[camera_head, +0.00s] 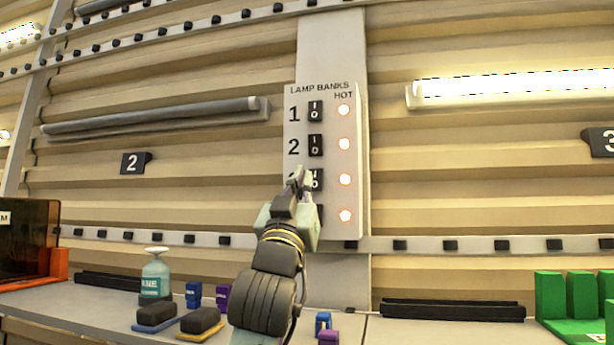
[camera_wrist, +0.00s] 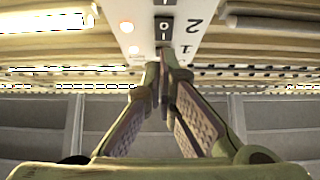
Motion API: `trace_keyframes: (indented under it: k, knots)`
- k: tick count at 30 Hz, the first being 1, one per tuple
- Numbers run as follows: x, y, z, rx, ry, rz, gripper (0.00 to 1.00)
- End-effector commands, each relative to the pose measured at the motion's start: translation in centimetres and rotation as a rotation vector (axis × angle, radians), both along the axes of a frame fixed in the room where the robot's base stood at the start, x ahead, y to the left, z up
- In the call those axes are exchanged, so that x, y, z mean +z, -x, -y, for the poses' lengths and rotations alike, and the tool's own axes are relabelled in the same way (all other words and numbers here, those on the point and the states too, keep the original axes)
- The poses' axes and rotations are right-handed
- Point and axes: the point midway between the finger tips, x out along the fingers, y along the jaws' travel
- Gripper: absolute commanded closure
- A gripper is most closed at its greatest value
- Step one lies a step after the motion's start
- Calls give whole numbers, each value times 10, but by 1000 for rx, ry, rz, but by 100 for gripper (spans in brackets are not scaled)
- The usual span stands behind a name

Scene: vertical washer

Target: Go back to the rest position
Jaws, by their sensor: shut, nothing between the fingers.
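My gripper (camera_head: 299,178) is shut and empty in front of the lamp banks panel (camera_head: 330,232). In the head view its tips overlap the third rocker switch (camera_head: 317,180) and hide part of it; I cannot tell whether they touch it. In the wrist view the two fingers of my gripper (camera_wrist: 163,60) come together just below a rocker switch (camera_wrist: 164,27). The panel has a column of rocker switches, with switch 1 (camera_head: 315,111) and switch 2 (camera_head: 315,145) in clear view. A lit orange-white light (camera_head: 345,179) stands beside each row. My arm hides much of the lowest switch.
A bench (camera_head: 70,310) runs below the panel. On it stand a pale green bottle (camera_head: 155,276), dark sanding blocks (camera_head: 201,321), small blue and purple blocks, and a green rack (camera_head: 582,296) at right. Lamp tube 2 (camera_head: 150,118) is dark; the right tube (camera_head: 515,85) is lit.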

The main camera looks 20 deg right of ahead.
Motion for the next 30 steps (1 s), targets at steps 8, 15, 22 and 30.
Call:
trace_keyframes:
  k: [8, 15, 22, 30]
  knots:
    - [-11, 6, -4, 1, 0, -1, 100]
    - [-10, 6, -4, 0, -1, -1, 100]
    - [-10, 5, -7, 4, 2, 1, 100]
    - [-21, 7, -143, 234, 107, 112, 100]
